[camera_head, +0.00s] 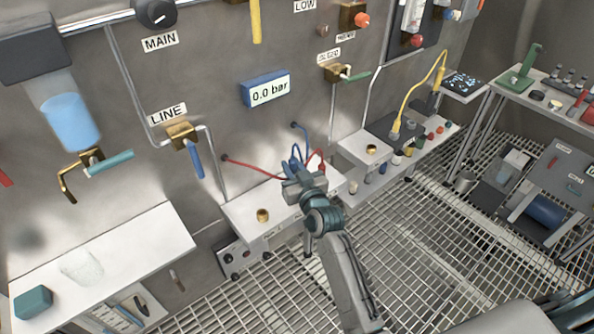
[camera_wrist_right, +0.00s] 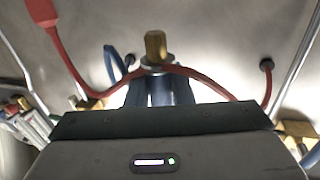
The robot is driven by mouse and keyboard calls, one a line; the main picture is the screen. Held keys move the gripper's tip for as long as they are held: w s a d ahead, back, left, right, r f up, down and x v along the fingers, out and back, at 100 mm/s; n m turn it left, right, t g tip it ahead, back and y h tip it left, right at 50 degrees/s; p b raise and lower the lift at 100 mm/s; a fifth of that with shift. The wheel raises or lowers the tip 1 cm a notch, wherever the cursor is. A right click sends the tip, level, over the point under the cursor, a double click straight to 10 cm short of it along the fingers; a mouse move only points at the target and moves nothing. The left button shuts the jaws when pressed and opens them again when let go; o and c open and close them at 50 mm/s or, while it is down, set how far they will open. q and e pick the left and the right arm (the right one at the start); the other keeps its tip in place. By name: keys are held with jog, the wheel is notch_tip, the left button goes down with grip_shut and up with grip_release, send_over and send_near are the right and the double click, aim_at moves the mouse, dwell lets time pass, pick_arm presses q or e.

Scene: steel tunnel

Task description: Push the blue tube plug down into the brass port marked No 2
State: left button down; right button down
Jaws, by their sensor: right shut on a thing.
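My right gripper (camera_head: 300,172) is over the white wall shelf (camera_head: 240,209), shut on the blue tube plug (camera_head: 295,160), which is mostly hidden by the gripper. A blue tube (camera_head: 304,137) runs from the plug area to the wall. In the right wrist view the gripper fingers (camera_wrist_right: 150,93) meet below a brass piece (camera_wrist_right: 155,46) with a grey collar; I cannot tell whether it is the plug's tip or a port. A brass port (camera_head: 263,215) stands open at the shelf's left. The port marked No 2 cannot be made out; the gripper covers part of the shelf. My left gripper is out of view.
A red tube (camera_head: 252,168) runs from the wall to near the gripper, and crosses close behind the fingers in the right wrist view (camera_wrist_right: 200,76). Another shelf with a brass port (camera_head: 372,150) is to the right. Grating floor (camera_head: 425,235) lies in front.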

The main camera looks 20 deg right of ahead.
jog(key=shift+w+d+r, duration=0.1)
jog(key=shift+w+d, duration=0.05)
jog(key=shift+w, duration=0.15)
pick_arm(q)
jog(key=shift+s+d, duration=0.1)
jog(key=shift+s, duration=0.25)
